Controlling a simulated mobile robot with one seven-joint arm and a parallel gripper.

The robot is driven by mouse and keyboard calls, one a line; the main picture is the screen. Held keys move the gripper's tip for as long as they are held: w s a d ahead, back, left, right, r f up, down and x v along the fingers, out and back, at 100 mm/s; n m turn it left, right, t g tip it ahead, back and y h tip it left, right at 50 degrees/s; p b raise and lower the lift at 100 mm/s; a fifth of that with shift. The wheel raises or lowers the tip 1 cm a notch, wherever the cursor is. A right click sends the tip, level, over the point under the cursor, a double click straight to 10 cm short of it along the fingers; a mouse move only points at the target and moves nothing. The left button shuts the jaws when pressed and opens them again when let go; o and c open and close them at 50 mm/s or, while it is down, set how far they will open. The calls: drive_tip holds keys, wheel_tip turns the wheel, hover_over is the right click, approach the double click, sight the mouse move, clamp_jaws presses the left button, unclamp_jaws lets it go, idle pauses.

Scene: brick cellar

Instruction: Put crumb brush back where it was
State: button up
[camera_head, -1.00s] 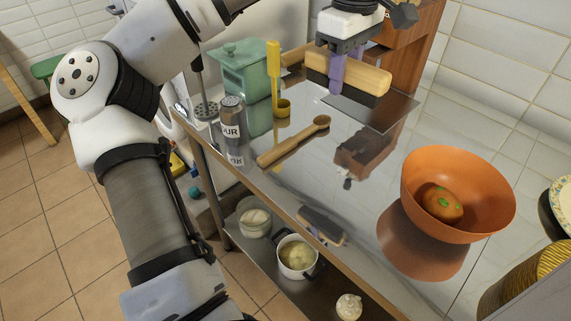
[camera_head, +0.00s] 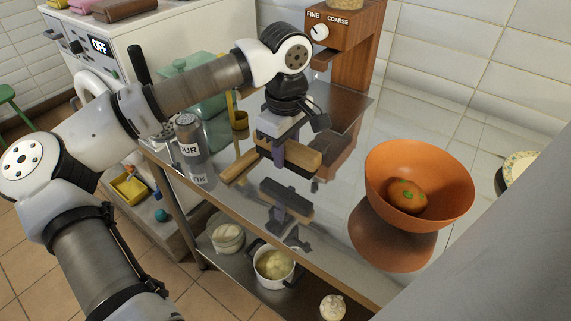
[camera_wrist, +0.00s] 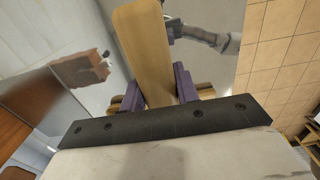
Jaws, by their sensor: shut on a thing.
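The crumb brush (camera_head: 303,155), a pale wooden block with a dark underside, is held level above the shiny steel table (camera_head: 330,215). My gripper (camera_head: 279,150) is shut on it, with one purple finger showing on its near side. The brush's reflection shows below it, apart from it. In the wrist view the wooden block (camera_wrist: 150,50) runs lengthwise between both purple fingers (camera_wrist: 160,88). The spot where the brush was before cannot be told from these frames.
A wooden grinder (camera_head: 355,50) stands behind. An orange bowl (camera_head: 440,205) is at right; the table between is clear.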

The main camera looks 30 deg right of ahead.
sight(286, 179)
drive_tip(key=shift+f, duration=2.4)
drive_tip(key=shift+f, duration=0.15)
drive_tip(key=o, duration=1)
drive_tip(key=shift+c, duration=0.2)
wheel_tip(286, 179, up, 12)
drive_tip(key=shift+r, duration=0.2)
